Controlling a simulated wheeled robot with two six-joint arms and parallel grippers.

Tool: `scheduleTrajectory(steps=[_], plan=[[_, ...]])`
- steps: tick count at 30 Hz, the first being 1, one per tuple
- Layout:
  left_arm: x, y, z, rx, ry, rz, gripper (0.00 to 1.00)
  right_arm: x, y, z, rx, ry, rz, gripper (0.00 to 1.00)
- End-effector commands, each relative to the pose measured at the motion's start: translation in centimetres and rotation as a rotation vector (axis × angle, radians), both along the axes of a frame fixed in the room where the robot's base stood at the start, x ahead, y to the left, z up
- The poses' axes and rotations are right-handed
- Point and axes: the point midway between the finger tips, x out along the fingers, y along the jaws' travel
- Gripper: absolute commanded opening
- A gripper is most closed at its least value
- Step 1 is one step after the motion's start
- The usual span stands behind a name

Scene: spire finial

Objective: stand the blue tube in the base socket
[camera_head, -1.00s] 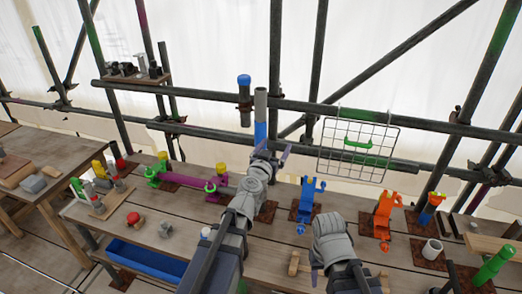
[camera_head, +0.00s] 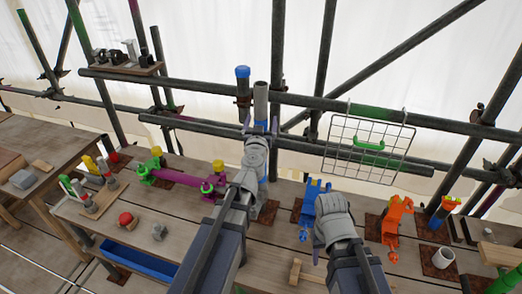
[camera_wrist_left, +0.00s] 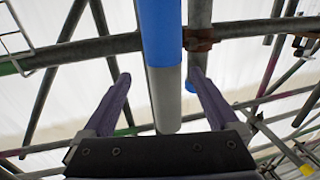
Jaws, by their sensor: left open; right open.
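The blue tube stands upright in the head view, its grey top end (camera_head: 261,98) showing above my left gripper (camera_head: 260,127). The left gripper is open, with one finger on each side of the tube. In the left wrist view the tube's blue part (camera_wrist_left: 160,35) and grey end lie between the spread fingers (camera_wrist_left: 160,85); I cannot tell if they touch it. My left arm hides most of the tube's lower part and whatever holds its foot, so the base socket is not clearly seen. My right gripper (camera_head: 318,245) is open, low over the bench, its fingers partly hidden.
A blue-capped post (camera_head: 243,85) stands just left of the tube by a scaffold rail. A wire basket (camera_head: 366,150) hangs at right. Blue (camera_head: 315,205) and orange (camera_head: 396,218) holders stand on the bench. A magenta bar (camera_head: 178,177) lies in green supports at left.

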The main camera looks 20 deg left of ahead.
Motion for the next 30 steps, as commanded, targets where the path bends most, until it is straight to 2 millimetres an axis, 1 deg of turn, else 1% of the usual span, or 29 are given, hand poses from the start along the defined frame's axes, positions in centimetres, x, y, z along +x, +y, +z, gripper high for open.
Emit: scheduleTrajectory(steps=[1, 4, 10, 13, 18, 22, 24, 30], plan=[[0.8, 0.1, 0.0, 0.000, 0.000, 0.000, 0.94, 0.0, 0.0, 0.0, 0.000, 0.000, 0.000, 0.50], [1.9, 0.3, 0.1, 0.000, 0.000, 0.000, 0.94, 0.0, 0.0, 0.0, 0.000, 0.000, 0.000, 0.50], [2.2, 0.4, 0.1, 0.000, 0.000, 0.000, 0.94, 0.0, 0.0, 0.1, 0.000, 0.000, 0.000, 0.50], [3.0, 0.7, 0.2, 0.000, 0.000, 0.000, 0.94, 0.0, 0.0, 0.2, 0.000, 0.000, 0.000, 0.50], [5.3, 1.5, 0.7, 0.000, 0.000, 0.000, 0.94, 0.0, 0.0, 0.7, 0.000, 0.000, 0.000, 0.50], [7.0, 1.8, 0.6, -0.001, -0.001, -0.001, 0.94, 0.0, 0.0, 0.5, 0.000, 0.000, 0.001, 0.50], [7.2, 1.8, 0.6, -0.001, -0.001, -0.001, 0.94, 0.0, 0.0, 0.5, 0.000, 0.000, 0.001, 0.50], [7.1, 1.8, 0.6, -0.001, -0.001, -0.001, 0.93, 0.0, 0.0, 0.5, 0.000, 0.000, 0.001, 0.50]])
